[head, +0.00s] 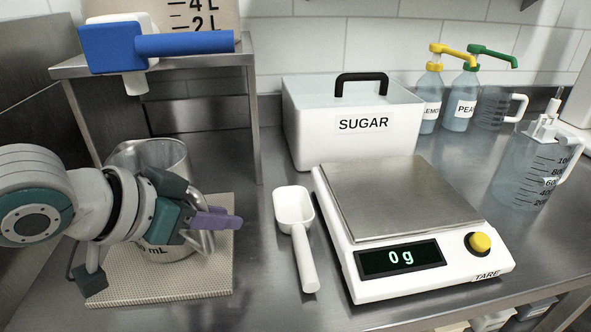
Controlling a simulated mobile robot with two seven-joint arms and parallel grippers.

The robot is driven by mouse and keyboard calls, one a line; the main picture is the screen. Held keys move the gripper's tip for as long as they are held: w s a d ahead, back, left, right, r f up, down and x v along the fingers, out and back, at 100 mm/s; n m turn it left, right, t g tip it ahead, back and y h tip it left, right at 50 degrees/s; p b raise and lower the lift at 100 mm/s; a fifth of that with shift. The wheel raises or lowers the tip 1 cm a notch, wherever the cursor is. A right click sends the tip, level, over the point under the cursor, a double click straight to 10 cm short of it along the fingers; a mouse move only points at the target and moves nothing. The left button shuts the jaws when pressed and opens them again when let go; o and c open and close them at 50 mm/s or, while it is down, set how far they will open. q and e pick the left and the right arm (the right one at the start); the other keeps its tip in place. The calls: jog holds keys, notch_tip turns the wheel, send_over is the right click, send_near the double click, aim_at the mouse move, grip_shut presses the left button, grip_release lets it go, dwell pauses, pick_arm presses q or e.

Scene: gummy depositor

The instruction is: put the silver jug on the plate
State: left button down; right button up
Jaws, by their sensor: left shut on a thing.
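The silver jug (160,158) is upright over the beige mat (205,285) at the left, under the blue-handled valve; its base appears to rest on the mat. My left gripper (214,220), with purple fingertips, is shut on the jug's handle at the jug's right side. The gripper and arm hide much of the jug's front and part of its lower marking. The plate (395,195) is the bare steel top of the white scale, to the right of the jug, and the display reads 0 g. My right gripper is not in view.
A white scoop (294,207) lies between mat and scale. The white SUGAR box (350,115) stands behind the scale. The steel stand (250,110) and blue valve handle (185,43) are above the jug. Pump bottles (460,105) and a clear measuring jug (525,170) stand at right.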

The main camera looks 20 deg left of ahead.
pick_arm(q)
jog(key=shift+a+f, duration=0.1)
jog(key=shift+a, duration=0.1)
jog(key=c, duration=0.8)
grip_release()
jog(key=shift+f, duration=0.15)
jog(key=shift+o, duration=0.2)
jog(key=shift+s+r, duration=0.2)
jog(key=shift+r, duration=0.05)
jog(key=p+v, duration=0.3)
jog(key=v, duration=0.8)
jog(key=s+d+f+g+y, duration=0.1)
jog(key=s+d+f+g, duration=0.1)
jog(key=s, duration=0.4)
jog(key=s+d+f+g+y, duration=0.1)
jog(key=s+d+f+g, duration=0.1)
jog(key=s+d+g, duration=0.2)
jog(key=shift+s+d+n, duration=0.4)
jog(key=shift+s+d, duration=0.05)
jog(key=shift+s, duration=0.55)
